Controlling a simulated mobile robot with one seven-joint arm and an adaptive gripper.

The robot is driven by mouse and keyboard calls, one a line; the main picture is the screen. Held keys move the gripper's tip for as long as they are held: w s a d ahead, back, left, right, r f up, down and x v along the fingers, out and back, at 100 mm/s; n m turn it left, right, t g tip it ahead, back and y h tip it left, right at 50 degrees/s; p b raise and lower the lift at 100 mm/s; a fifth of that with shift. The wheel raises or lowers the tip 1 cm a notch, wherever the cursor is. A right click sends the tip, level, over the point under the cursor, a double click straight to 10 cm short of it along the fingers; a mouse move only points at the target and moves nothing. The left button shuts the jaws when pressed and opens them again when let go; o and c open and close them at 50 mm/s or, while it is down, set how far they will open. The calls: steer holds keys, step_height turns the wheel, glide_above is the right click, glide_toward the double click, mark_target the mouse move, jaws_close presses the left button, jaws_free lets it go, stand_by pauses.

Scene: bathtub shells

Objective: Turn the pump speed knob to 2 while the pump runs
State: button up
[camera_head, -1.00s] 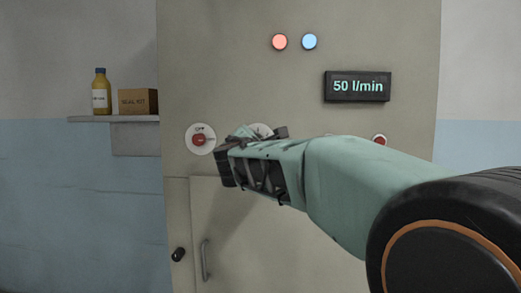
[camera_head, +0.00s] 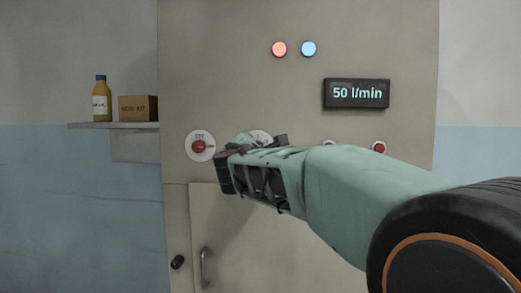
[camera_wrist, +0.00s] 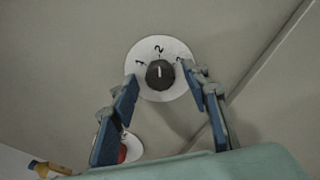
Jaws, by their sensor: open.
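The dark round speed knob (camera_wrist: 160,76) sits on a white dial (camera_wrist: 173,47) in the wrist view. A 2 shows at the top of the dial, with other marks to each side, partly unclear. The knob's white line points up, roughly toward the 2. My gripper (camera_wrist: 160,88) is open, with one finger on each side of the knob; I cannot tell whether they touch it. In the head view my gripper (camera_head: 250,152) hides the knob and most of the dial (camera_head: 262,136). The display (camera_head: 357,93) reads 50 l/min.
Left of the dial is a red knob (camera_head: 199,147) on a white disc. A red lamp (camera_head: 279,49) and a blue lamp (camera_head: 308,48) are above. A cabinet door handle (camera_head: 205,268) is below. A shelf (camera_head: 115,125) with a bottle and box is at left.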

steer(key=s, duration=0.7)
steer(key=shift+s+a, duration=0.15)
steer(key=shift+s, duration=0.15)
